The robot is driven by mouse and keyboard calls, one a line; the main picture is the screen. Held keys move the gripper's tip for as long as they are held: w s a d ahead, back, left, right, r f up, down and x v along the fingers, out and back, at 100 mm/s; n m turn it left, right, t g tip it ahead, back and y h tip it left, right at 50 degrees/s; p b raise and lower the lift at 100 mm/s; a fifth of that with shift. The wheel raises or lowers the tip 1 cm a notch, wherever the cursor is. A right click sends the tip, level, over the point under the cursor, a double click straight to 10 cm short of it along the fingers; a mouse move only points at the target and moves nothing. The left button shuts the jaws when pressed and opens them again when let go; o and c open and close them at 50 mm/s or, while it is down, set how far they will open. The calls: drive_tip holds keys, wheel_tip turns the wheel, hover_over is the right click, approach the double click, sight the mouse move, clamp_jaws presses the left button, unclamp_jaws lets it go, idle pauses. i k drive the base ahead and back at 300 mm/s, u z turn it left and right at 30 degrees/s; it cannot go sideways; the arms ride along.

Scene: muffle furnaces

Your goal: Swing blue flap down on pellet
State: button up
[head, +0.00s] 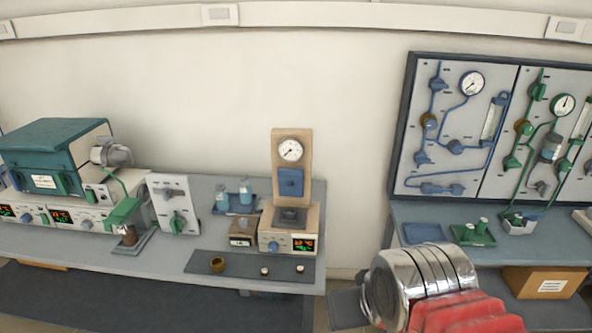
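The blue flap (290,183) is a square blue plate on the front of a tan upright instrument (292,150) with a round dial at its top. It hangs upright, above a dark square seat (290,215) on the instrument's base. I cannot make out whether a pellet lies in that seat. Two small pale pieces with dark bases, one left (264,271) and one right (300,269), stand on a dark mat in front; I cannot tell whether either is a pellet. My chrome and red arm fills the lower right, but its gripper fingers do not show.
A brown cup (217,264) stands on the dark mat (240,272). A small brown box (243,231) and a blue tray of bottles (237,205) are left of the instrument. Furnace units (60,165) stand farther left. A gap separates this bench from the right bench (465,250).

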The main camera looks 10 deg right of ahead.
sight(290, 181)
drive_tip(key=i, duration=0.9)
drive_tip(key=u, duration=0.05)
